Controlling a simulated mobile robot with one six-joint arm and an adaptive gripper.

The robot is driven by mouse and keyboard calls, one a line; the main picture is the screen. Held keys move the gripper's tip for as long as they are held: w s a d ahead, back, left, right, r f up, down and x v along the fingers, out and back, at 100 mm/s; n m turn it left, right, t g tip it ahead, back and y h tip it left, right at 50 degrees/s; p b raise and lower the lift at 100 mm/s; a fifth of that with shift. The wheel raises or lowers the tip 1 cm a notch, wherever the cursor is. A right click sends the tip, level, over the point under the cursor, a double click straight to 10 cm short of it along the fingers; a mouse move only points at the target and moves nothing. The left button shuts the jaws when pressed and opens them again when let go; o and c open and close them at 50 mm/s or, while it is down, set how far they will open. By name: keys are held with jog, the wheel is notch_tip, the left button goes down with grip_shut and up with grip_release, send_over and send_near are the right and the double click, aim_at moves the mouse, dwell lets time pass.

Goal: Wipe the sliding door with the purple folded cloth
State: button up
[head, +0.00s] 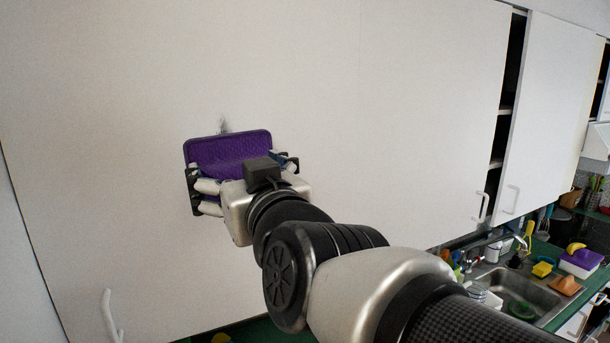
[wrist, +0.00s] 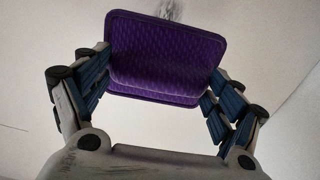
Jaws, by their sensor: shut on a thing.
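The purple folded cloth (head: 228,153) is held up in front of the large white sliding door (head: 380,110). My gripper (head: 240,172) is shut on the cloth, with one finger at each side of it. In the wrist view the cloth (wrist: 165,58) fills the space between the fingers, and its face is towards the door. I cannot tell whether the cloth touches the door. The cloth may hide part of the smudge.
White handles stand out from the door at the lower left (head: 112,316) and right (head: 482,207). A dark gap (head: 508,90) with shelves is at the door's right edge. A sink (head: 510,285), tap, sponge and several kitchen things are at the lower right.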

jog(key=shift+b+x, duration=0.4)
jog(key=shift+x, duration=3.1)
jog(key=o, duration=0.7)
jog(key=c, duration=1)
